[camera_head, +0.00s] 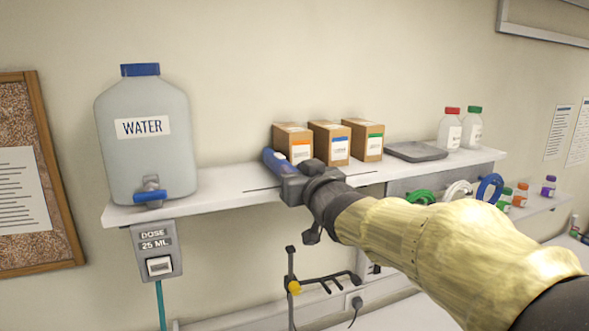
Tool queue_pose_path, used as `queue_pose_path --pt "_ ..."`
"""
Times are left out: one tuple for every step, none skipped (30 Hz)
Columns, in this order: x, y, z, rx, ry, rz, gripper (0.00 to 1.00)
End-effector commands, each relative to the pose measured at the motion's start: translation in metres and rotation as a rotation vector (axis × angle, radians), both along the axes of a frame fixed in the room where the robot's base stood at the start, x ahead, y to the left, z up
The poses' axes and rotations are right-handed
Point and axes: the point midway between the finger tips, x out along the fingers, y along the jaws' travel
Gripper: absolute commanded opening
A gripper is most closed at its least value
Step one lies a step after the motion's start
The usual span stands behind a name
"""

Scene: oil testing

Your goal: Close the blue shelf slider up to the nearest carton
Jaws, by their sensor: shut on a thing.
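The blue slider (272,160) stands on the white shelf (225,193), at the left end of a row of cartons. My gripper (284,171) is shut on the blue slider from the front, and its jaws hide the slider's lower part. The nearest carton (293,137), with an orange-marked label, stands just right of the slider. A carton with a blue-marked label (330,138) and one with a green-marked label (364,138) follow to the right. I cannot tell whether the slider touches the nearest carton. A dark slot line runs along the shelf at the slider.
A large water container (146,140) with a blue tap stands on the shelf's left part, with bare shelf between it and the slider. A grey tray (416,152) and two capped bottles (450,128) stand to the right. Coloured rings hang below the shelf, behind my arm.

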Motion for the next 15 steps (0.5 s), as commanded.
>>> queue_pose_path --pt "0.0003 0.0002 0.0053 0.003 -0.004 0.006 0.0" --pt "0.0001 0.0014 0.0049 0.001 -0.004 0.011 0.0" --pt "-0.0002 0.0028 0.0044 0.003 -0.003 0.016 0.0" --pt "-0.0003 0.0037 0.004 0.004 -0.003 0.019 0.0" --pt "-0.0004 0.0045 0.0037 0.004 -0.003 0.022 0.0" --pt "-0.0006 0.0052 0.0033 0.004 -0.003 0.024 0.0" --pt "-0.0007 0.0056 0.0031 0.004 -0.003 0.025 0.0" --pt "-0.0008 0.0059 0.003 0.005 -0.002 0.025 0.0" --pt "-0.0009 0.0063 0.0029 0.005 -0.003 0.026 0.0" --pt "-0.0009 0.0065 0.0029 0.005 -0.003 0.026 0.0" --pt "-0.0009 0.0066 0.0028 0.005 -0.003 0.026 0.0" --pt "-0.001 0.0068 0.0028 0.005 -0.003 0.026 0.0" --pt "-0.001 0.0068 0.0028 0.005 -0.003 0.027 0.0" --pt "-0.0011 0.0068 0.0028 0.005 -0.003 0.027 0.25" --pt "-0.0011 0.0068 0.0027 0.005 -0.003 0.027 0.33"
